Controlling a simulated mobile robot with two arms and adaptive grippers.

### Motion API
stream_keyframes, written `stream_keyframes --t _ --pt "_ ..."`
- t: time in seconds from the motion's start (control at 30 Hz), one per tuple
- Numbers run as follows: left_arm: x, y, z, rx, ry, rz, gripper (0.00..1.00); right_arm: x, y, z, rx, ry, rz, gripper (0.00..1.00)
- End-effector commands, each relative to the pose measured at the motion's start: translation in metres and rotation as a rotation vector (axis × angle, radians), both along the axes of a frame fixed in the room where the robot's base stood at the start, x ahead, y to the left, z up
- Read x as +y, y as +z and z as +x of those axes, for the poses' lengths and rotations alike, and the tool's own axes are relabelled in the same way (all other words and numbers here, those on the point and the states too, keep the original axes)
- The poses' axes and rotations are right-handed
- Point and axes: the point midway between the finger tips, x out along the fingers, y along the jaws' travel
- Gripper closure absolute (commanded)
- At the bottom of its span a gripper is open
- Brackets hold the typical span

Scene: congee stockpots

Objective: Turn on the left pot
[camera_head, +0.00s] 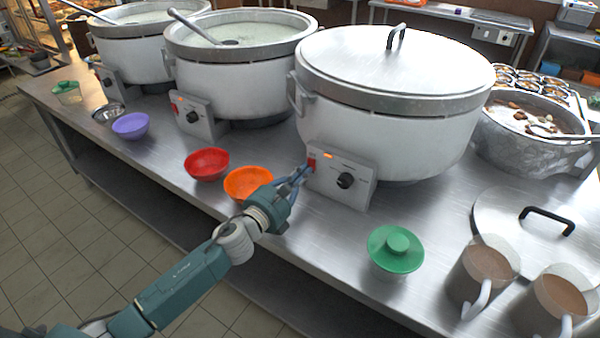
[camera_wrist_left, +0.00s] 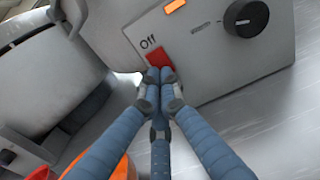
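Three big white pots stand in a row: one at the far left (camera_head: 130,55), one in the middle (camera_head: 235,75), and a nearer one with a metal lid (camera_head: 385,125). The lidded pot has a control box (camera_head: 342,182) with a black knob, an orange light and a red switch (camera_head: 311,163). My left gripper (camera_head: 304,171) is at this switch, fingers drawn together and empty. In the left wrist view the fingertips (camera_wrist_left: 160,76) are at the lower edge of the red switch (camera_wrist_left: 160,58), below the word "Off". Whether they touch it I cannot tell. My right gripper is out of view.
Red (camera_head: 206,164), orange (camera_head: 247,182) and purple (camera_head: 131,125) bowls lie along the counter's front edge. A green-lidded container (camera_head: 395,250), a loose metal lid (camera_head: 560,250) and two brown-filled jugs (camera_head: 483,270) stand at the right. A soup pan (camera_head: 530,145) is behind.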

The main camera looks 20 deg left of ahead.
Motion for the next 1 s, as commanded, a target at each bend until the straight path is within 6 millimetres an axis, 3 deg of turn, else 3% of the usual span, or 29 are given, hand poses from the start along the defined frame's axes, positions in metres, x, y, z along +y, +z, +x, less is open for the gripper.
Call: stream_keyframes --t 0.83,1.0 --pt "-0.0003 -0.0006 0.0045 0.000 0.003 0.000 1.00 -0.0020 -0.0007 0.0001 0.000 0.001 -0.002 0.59" --pt "0.0023 -0.0002 -0.0050 -0.001 0.003 -0.001 1.00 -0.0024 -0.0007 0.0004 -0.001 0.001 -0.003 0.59"
